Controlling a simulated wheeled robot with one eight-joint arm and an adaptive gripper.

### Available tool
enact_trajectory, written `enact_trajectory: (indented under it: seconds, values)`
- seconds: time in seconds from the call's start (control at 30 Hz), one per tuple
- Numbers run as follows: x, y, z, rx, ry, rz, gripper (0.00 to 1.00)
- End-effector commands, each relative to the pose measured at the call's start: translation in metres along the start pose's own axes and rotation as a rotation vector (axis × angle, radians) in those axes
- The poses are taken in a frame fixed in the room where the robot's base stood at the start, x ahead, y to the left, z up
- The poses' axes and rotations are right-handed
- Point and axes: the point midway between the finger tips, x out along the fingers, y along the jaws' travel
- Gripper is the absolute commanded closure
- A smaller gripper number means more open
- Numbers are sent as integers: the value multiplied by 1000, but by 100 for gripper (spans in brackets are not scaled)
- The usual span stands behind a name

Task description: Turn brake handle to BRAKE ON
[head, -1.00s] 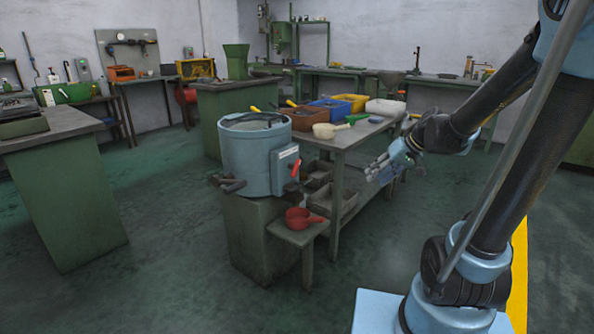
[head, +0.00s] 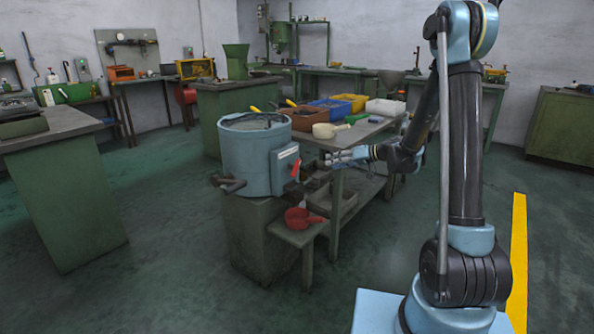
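A light blue drum-shaped machine (head: 248,160) stands on a green pedestal left of centre. A red handle (head: 295,170) sticks up at the right side of the box (head: 285,172) on the drum's front; I take it for the brake handle. A dark crank handle (head: 229,184) juts from the drum's lower left. My gripper (head: 328,159) is right of the red handle, its fingers pointing left towards it with a gap between. The fingers look parted and nothing shows between them. Any lettering by the handle is too small to read.
A red scoop (head: 301,217) rests on a small green stand below the box. Behind is a workbench (head: 350,137) with brown, blue and yellow bins, a cream scoop (head: 331,130) and trays beneath. A green cabinet (head: 62,190) stands at left. The floor in front is clear.

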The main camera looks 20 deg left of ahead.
Motion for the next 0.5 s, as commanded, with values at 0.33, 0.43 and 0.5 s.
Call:
enact_trajectory:
  seconds: [0.33, 0.43, 0.5]
  values:
    - [26, 10, -2, -21, 41, -45, 62]
    - [36, 10, -2, -22, 39, -46, 62]
    - [46, 9, -2, -22, 39, -46, 62]
